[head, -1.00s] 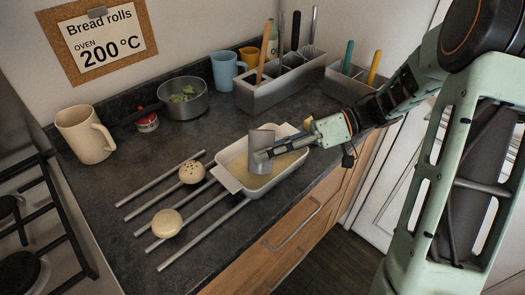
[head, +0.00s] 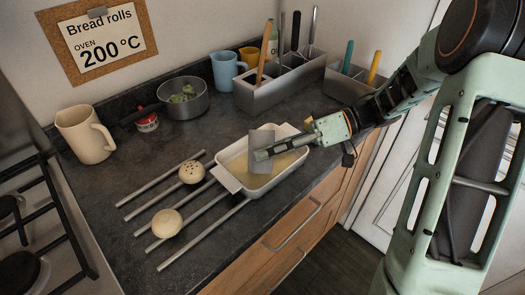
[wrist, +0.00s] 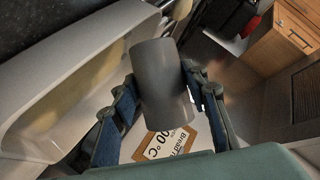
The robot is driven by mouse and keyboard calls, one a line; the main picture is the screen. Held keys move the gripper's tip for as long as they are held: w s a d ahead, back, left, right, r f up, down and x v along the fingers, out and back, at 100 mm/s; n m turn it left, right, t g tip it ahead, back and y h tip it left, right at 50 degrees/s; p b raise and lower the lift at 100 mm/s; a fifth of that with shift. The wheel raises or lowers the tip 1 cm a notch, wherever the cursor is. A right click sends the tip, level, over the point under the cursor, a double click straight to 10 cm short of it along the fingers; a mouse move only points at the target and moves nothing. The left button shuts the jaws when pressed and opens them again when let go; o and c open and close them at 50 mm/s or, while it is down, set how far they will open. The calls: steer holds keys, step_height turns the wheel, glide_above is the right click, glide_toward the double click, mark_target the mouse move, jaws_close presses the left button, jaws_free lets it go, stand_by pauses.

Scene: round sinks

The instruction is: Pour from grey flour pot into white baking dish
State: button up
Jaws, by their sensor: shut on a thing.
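The grey flour pot (head: 257,162) is tilted over the white baking dish (head: 290,180). My gripper (head: 262,153) is shut on the pot, and in the wrist view the grey pot (wrist: 160,85) sits between the two fingers. The baking dish holds a pale, flour-coloured layer across its bottom. The dish also shows in the wrist view (wrist: 50,115), to the left of the pot. The inside of the pot is hidden, so I cannot tell how much it holds.
Two round rolls, one speckled (head: 192,172) and one plain (head: 167,223), rest on metal bars left of the dish. A cream jug (head: 84,136), a saucepan (head: 183,104), a blue mug (head: 225,72) and a utensil holder (head: 270,92) stand behind. The hob (head: 30,225) is at left.

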mark_target(267, 170)
steer(key=shift+w+m, duration=0.1)
steer(key=shift+m, duration=0.3)
stand_by(1.4)
steer(key=shift+r+m+g, duration=0.25)
steer(key=shift+m+g, duration=0.05)
steer(key=shift+g, duration=0.1)
stand_by(1.3)
steer(key=shift+f+n+t, duration=0.15)
steer(key=shift+n+t, duration=0.25)
steer(key=shift+n, duration=0.2)
steer(key=shift+s+r+n+t, duration=0.3)
steer(key=shift+n, duration=0.3)
steer(key=shift+s+r+n+t, duration=0.3)
steer(key=shift+s+r+n, duration=0.1)
steer(key=shift+s+r, duration=0.1)
steer(key=shift+s+f+n+t+h, duration=0.15)
steer(key=shift+s+n+t+h, duration=0.15)
steer(key=shift+s+n+t, duration=0.65)
steer(key=shift+s+f+n+t, duration=0.2)
steer(key=shift+s+n+t, duration=0.25)
steer(key=shift+n, duration=0.4)
